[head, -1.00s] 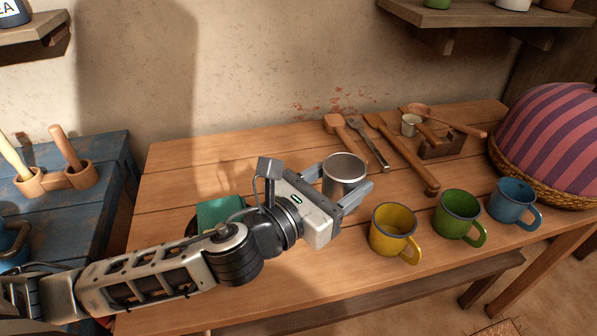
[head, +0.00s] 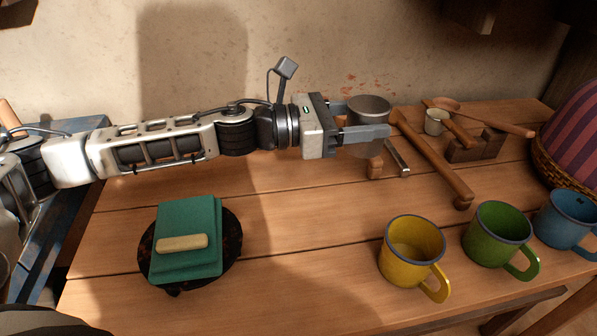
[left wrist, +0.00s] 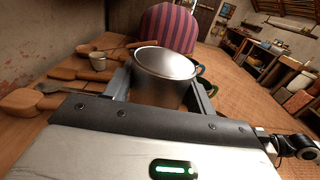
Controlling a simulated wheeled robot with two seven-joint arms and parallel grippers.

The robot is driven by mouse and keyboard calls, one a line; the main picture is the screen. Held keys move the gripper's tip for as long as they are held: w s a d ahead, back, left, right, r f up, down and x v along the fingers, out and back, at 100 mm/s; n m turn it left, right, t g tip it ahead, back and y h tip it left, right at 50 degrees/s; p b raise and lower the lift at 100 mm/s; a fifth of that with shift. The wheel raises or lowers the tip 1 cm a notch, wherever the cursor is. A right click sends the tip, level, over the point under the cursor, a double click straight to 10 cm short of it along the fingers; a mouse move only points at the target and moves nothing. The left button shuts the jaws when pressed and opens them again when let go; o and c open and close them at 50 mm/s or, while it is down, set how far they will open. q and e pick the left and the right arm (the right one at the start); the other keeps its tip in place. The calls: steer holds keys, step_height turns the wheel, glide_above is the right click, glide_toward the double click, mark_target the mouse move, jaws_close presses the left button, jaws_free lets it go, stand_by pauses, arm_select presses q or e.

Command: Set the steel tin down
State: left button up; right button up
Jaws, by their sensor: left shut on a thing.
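The steel tin (head: 369,108) is a grey metal cylinder with a flat top, upright at the back of the wooden table (head: 300,200). My left gripper (head: 367,122) is shut on it, with a finger on either side. In the left wrist view the tin (left wrist: 165,68) stands between the two fingers. My right gripper is not in view.
Yellow (head: 411,250), green (head: 498,235) and blue mugs (head: 568,220) stand front right. A green block with a brush-like piece (head: 187,238) sits on a dark plate. The table's middle is clear.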

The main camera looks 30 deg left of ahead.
arm_select(q)
steer(key=a+f, duration=0.2)
steer(key=a, duration=0.1)
steer(key=a+f+b, duration=0.1)
steer(key=a+f, duration=0.2)
steer(key=a, duration=0.1)
steer(key=w+a+f+b, duration=0.1)
steer(key=a+f, duration=0.2)
steer(key=a, duration=0.1)
steer(key=shift+a+f, duration=0.1)
steer(key=shift+a, duration=0.15)
steer(key=f, duration=0.1)
steer(key=f+b, duration=0.1)
steer(key=f, duration=0.1)
steer(key=shift+a, duration=0.4)
steer(key=shift+f, duration=0.5)
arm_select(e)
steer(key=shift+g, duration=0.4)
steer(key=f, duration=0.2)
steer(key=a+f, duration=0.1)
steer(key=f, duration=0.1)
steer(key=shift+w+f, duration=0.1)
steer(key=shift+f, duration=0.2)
arm_select(q)
steer(key=shift+f+b, duration=0.2)
steer(key=shift+b, duration=0.1)
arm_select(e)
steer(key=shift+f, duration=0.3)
